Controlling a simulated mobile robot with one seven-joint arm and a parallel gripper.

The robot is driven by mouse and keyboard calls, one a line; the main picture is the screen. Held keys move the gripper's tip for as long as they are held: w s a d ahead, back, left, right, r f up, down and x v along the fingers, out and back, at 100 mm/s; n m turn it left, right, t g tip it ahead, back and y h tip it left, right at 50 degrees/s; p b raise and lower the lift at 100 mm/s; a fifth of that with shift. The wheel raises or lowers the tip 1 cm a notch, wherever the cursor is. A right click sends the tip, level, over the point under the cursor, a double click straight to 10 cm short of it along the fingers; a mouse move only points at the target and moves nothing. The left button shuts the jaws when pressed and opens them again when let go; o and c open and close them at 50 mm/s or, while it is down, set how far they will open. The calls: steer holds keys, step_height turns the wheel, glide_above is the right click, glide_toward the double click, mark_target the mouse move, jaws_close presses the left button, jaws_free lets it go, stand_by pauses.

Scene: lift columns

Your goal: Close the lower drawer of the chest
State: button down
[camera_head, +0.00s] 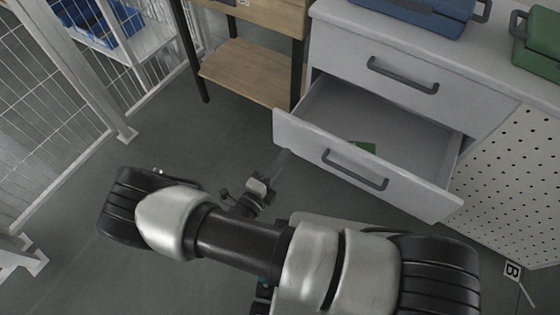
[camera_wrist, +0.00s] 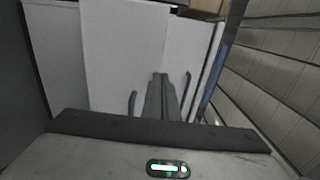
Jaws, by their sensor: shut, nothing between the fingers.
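The chest (camera_head: 490,75) is grey-white with a worktop. Its lower drawer (camera_head: 300,141) is pulled well out, and its front panel carries a dark bar handle (camera_head: 355,170). A small green item (camera_head: 365,147) lies inside, partly hidden by the front panel. The upper drawer (camera_head: 345,48) is shut. My gripper (camera_head: 284,155) is shut and empty, with its fingertips close to the outer face of the drawer front near its left end; I cannot tell if they touch. In the wrist view my gripper's fingers (camera_wrist: 160,78) are together in front of pale panels.
A blue case (camera_head: 425,12) and a green case (camera_head: 540,40) stand on the worktop. A wooden shelf unit (camera_head: 250,70) stands left of the chest. A white mesh fence (camera_head: 50,100) runs along the left. A perforated panel (camera_head: 520,170) is at right.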

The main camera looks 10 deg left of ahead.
mark_target(305, 127)
steer(key=b+x, duration=0.1)
steer(key=x, duration=0.8)
steer(key=shift+w+d, duration=0.15)
steer(key=shift+w, duration=0.1)
